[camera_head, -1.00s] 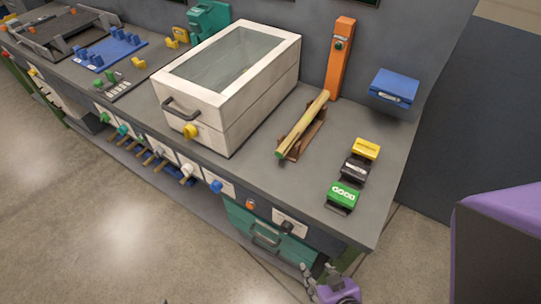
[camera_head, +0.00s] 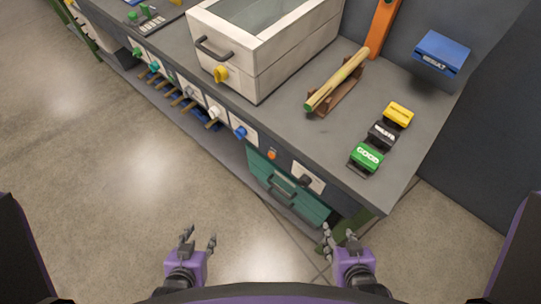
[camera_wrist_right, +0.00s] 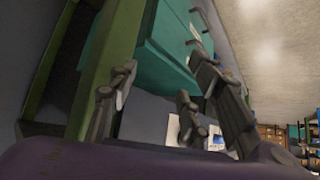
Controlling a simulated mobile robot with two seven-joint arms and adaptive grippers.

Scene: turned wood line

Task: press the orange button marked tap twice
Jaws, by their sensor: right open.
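A small round orange button (camera_head: 272,155) sits on the bench's front panel in the head view, above the teal drawer (camera_head: 300,202) and right of the blue knob (camera_head: 240,132). Any marking on it is too small to read. My left gripper (camera_head: 199,238) is open and empty over the floor, lower left of the button. My right gripper (camera_head: 338,234) is open and empty, in front of and below the bench's right end. The right wrist view shows its spread fingers (camera_wrist_right: 160,95) near the teal drawer (camera_wrist_right: 160,45); the button is not recognisable there.
A dark switch on a white plate (camera_head: 308,178) is right of the button. The bench top holds a glass-lidded box (camera_head: 270,55), a turned rod (camera_head: 338,78) on a rest, and yellow, black and green blocks (camera_head: 368,157). A green leg (camera_wrist_right: 105,60) stands close by the right gripper. The floor before the bench is open.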

